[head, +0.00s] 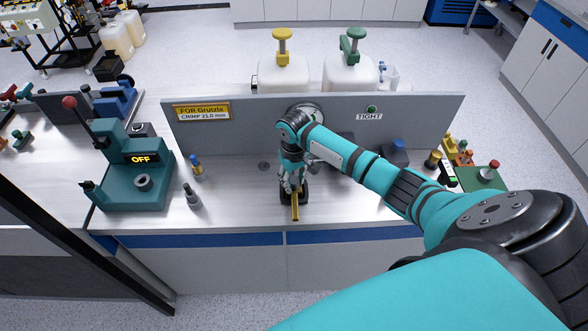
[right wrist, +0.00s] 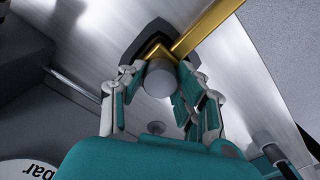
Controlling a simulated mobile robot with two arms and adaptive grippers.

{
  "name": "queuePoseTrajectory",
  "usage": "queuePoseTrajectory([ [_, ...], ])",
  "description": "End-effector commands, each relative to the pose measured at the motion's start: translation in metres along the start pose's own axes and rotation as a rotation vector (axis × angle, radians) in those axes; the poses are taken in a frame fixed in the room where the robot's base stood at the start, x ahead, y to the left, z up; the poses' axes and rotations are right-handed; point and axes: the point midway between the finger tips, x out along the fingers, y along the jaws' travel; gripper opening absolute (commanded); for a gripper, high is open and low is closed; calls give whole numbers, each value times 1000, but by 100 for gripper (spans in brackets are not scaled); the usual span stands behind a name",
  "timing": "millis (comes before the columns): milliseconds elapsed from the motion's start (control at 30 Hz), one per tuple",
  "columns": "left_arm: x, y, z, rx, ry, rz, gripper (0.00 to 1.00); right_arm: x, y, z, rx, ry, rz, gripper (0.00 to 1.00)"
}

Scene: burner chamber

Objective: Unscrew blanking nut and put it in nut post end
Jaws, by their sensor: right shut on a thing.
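My right gripper (head: 293,187) reaches down over the bench in front of the grey panel. In the right wrist view its fingers (right wrist: 157,84) are shut around a grey round end piece, seemingly the blanking nut (right wrist: 161,77). A brass pipe (head: 295,210) with an elbow sits at the nut; it also shows in the right wrist view (right wrist: 202,31). The nut is at the elbow, and whether its thread is still engaged cannot be told. A dark holder (right wrist: 150,37) lies beneath them. The nut post end cannot be made out for sure. My left gripper is out of view.
A teal press (head: 137,172) reading OFF stands left on the bench (head: 240,205). The grey panel (head: 240,140) carries a yellow sign (head: 202,111) and a green lamp (head: 371,109) labelled TIGHT. Small parts crowd the right end.

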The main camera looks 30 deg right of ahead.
Motion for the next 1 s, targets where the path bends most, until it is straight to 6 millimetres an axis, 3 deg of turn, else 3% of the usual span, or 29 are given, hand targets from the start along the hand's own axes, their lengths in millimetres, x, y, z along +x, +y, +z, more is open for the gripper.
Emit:
queuePoseTrajectory([
  [300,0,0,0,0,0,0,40,-1,1,-1,-552,1,2,0],
  [433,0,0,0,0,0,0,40,0,0,0,-647,1,0,0],
  [633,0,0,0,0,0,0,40,0,0,0,-654,1,-1,0],
  [667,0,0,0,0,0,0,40,0,0,0,-654,1,-1,34],
  [867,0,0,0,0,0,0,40,0,0,0,-652,1,-1,60],
  [1000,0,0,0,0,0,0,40,0,0,0,-652,1,-1,60],
])
